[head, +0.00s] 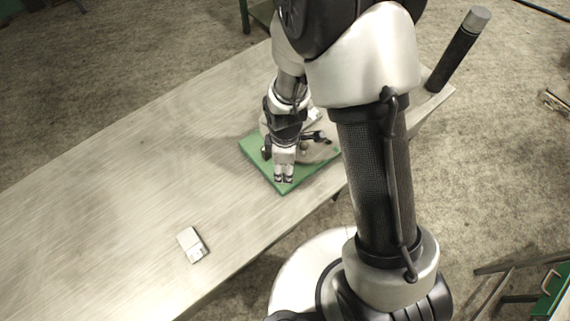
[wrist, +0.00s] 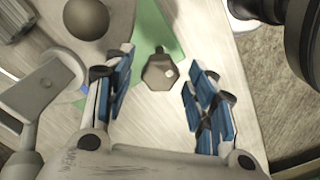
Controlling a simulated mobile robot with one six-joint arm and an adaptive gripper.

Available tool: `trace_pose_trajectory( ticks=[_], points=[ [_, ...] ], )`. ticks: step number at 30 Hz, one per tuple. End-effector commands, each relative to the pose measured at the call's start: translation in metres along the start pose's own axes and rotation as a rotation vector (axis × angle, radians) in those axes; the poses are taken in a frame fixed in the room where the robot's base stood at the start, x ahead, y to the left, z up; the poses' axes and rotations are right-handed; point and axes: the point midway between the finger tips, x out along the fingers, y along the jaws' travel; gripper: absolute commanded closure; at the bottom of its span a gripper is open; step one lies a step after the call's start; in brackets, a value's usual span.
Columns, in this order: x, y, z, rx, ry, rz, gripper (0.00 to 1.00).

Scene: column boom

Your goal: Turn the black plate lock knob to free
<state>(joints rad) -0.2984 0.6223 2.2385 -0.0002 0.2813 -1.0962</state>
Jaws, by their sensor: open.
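My gripper (head: 284,179) points down over the front part of the green board on the table. In the wrist view my gripper (wrist: 160,62) is open, with its blue-padded fingers apart. A dark knob (wrist: 157,74) with a narrow stem-like end and a small pale dot shows between the fingers. I see space on both sides of it, so the fingers appear not to touch it. The knob is hidden behind my gripper in the head view. I cannot read any lock or free marking.
The green board (head: 250,150) carries a grey device (head: 318,152) with dark parts. A dark round ball (wrist: 86,18) is at the upper left of the wrist view. A small pale box (head: 192,245) lies on the table (head: 110,190), whose left part is mostly clear. A dark cylinder (head: 455,55) stands at the far right end.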

Motion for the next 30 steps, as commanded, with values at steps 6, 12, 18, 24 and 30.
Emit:
trace_pose_trajectory(
  ticks=[6, 12, 18, 24, 30],
  points=[
    [-0.034, 0.002, -0.001, 0.000, 0.003, 0.006, 0.49],
    [-0.078, 0.002, -0.001, 0.000, 0.004, 0.007, 0.49],
    [-0.108, 0.001, 0.000, 0.000, 0.002, 0.003, 0.49],
    [-0.118, 0.000, 0.000, 0.000, 0.000, 0.001, 0.49],
    [-0.118, 0.000, 0.000, 0.000, 0.000, 0.001, 0.49]
  ],
)
